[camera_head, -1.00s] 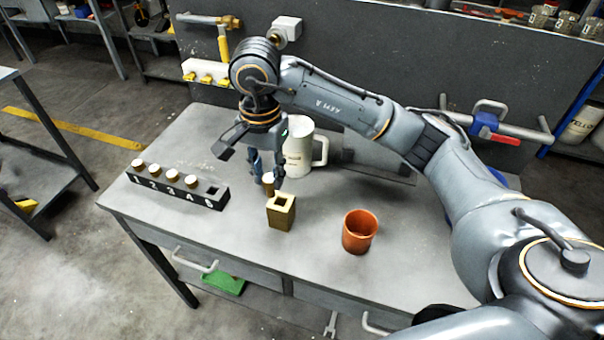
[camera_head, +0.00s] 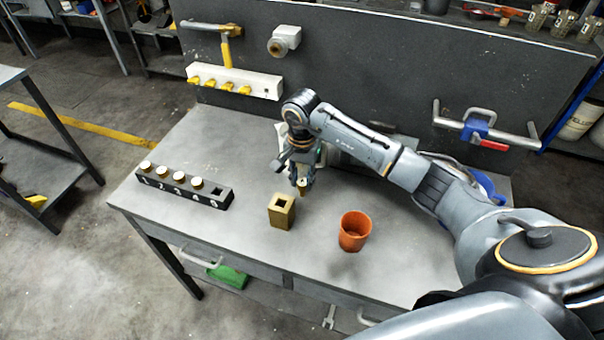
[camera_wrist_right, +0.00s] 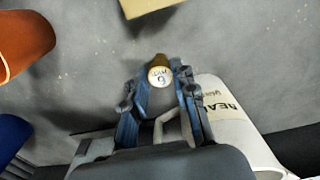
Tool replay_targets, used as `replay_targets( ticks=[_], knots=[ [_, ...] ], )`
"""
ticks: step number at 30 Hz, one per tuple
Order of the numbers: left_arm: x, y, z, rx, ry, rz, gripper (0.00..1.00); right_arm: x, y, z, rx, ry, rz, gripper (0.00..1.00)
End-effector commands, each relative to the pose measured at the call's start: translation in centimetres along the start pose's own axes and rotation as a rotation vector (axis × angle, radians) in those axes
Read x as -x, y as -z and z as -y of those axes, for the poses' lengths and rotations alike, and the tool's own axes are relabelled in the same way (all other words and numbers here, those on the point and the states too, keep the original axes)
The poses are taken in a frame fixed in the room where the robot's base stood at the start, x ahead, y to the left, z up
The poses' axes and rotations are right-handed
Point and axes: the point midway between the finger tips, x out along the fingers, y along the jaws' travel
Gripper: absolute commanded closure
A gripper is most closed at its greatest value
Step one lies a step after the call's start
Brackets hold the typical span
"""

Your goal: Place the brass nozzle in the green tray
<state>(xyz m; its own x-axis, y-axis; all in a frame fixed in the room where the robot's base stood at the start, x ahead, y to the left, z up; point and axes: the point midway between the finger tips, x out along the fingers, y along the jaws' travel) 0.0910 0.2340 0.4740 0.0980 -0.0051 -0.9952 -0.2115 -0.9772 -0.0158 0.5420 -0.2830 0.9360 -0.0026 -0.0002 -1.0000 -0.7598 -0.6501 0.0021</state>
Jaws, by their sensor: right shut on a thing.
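My right gripper (camera_head: 302,186) is shut on a small brass nozzle (camera_wrist_right: 159,73) with a pale, marked top. In the head view the nozzle (camera_head: 302,190) shows at the fingertips, behind and right of a square brass block (camera_head: 282,212) with a square hole in its top. It appears held above the bench, though the height is hard to judge. A green object (camera_head: 228,277), likely the green tray, shows low beneath the bench's front edge, partly hidden by the bench. My left gripper is not in view.
A black numbered rack (camera_head: 212,196) holds several pale-topped pieces; its right-end slot is empty. An orange cup (camera_head: 355,232) stands right of the block. The bench's (camera_head: 250,245) front middle is clear.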

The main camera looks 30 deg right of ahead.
Motion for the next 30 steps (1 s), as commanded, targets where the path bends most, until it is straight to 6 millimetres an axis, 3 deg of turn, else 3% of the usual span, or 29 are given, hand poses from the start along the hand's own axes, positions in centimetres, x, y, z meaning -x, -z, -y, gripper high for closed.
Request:
replay_targets(
  ticks=[11,12,15,25,30],
  knots=[
    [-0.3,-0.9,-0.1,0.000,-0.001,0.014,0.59,-0.6,0.0,0.0,0.000,0.001,-0.002,1.00],
    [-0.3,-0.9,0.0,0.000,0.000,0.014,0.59,-0.6,0.0,0.0,0.000,0.001,-0.002,0.71],
    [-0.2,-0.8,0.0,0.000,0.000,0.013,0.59,-0.5,0.0,0.0,0.000,0.001,-0.001,0.51],
    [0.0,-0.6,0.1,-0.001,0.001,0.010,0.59,-0.3,0.0,0.0,0.000,0.001,-0.001,0.51],
    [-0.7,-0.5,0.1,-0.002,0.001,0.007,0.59,1.2,0.1,0.1,0.000,0.006,-0.005,0.51]
  ],
)
